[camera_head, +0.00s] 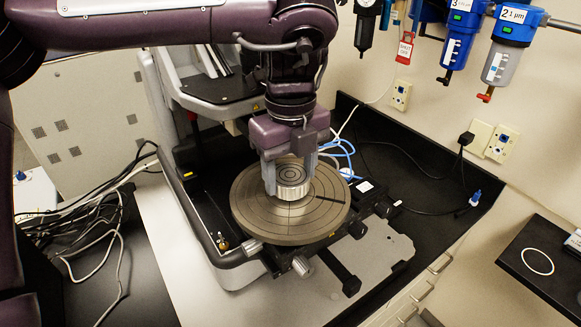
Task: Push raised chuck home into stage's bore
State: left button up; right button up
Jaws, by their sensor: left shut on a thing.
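The stage (250,218) is a round, dark metal disc with concentric grooves, set on the profiler's base. The chuck (291,184) is a small silver cylinder with a ribbed side and ringed top. It stands up above the stage's surface near its centre. The bore is hidden beneath it. My left gripper (292,168) points down from above and is shut on the chuck, with one finger on each side. My right gripper is not in view.
The profiler's frame (190,215) rises at the left and behind the stage. Knobs (302,265) stick out at the stage's front. Cables (110,215) lie loose at the left. Blue filter units (511,25) hang on the wall at upper right. The black bench top at right is mostly clear.

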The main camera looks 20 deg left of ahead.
aim_at(290, 174)
pick_arm(q)
jog(key=shift+f, duration=0.45)
jog(key=o, duration=1.5)
jog(key=shift+c, duration=0.2)
jog(key=shift+c, duration=0.4)
notch_tip(290, 174, up, 3)
jog(key=p, duration=0.3)
notch_tip(290, 174, up, 2)
jog(key=shift+r+p, duration=0.1)
jog(key=shift+p, duration=0.2)
jog(key=shift+r, duration=0.9)
